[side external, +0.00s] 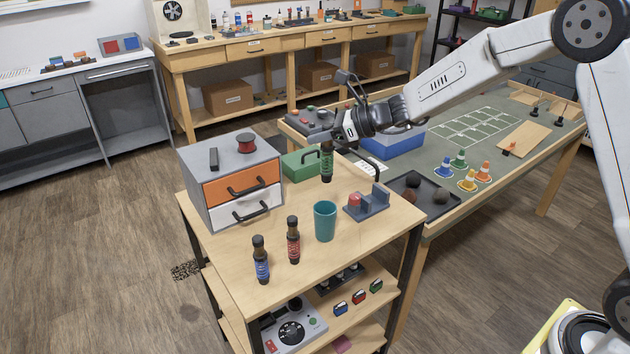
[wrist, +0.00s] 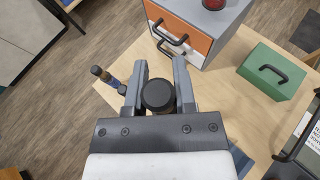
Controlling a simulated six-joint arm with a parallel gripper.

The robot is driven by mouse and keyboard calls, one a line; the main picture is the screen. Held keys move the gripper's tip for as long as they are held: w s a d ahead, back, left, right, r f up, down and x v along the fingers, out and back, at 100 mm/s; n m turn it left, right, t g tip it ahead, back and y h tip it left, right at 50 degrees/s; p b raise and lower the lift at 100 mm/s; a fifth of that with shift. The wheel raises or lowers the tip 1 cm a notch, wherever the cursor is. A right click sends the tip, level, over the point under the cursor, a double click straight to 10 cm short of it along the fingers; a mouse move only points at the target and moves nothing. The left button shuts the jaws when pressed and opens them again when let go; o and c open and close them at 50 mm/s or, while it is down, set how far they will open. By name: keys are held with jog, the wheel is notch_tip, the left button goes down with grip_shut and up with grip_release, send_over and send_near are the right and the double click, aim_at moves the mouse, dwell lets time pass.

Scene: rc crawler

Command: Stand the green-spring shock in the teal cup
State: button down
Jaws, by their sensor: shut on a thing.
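The green-spring shock (side external: 327,164) is upright between the jaws of my gripper (side external: 328,143), held above the wooden cart top. Its dark round cap (wrist: 157,95) shows between the two fingers of my gripper (wrist: 159,85) in the wrist view. My gripper is shut on the shock. The teal cup (side external: 325,222) stands upright on the cart top, below the shock in the side view and nearer the front edge. No shock shows above its rim. The cup is not visible in the wrist view.
A red-spring shock (side external: 293,240) and a blue-spring shock (side external: 261,260) stand left of the cup. A grey drawer cabinet (side external: 233,175) and green box (side external: 301,164) are behind. A grey-blue holder with a red part (side external: 368,205) is right of the cup.

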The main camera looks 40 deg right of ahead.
jog(key=shift+f, duration=0.15)
notch_tip(320, 180, down, 13)
dwell(2.2)
dwell(0.3)
jog(key=shift+c, duration=1.8)
grip_release()
jog(key=v, duration=0.7)
jog(key=shift+s+d, duration=0.25)
jog(key=shift+s+a, duration=0.1)
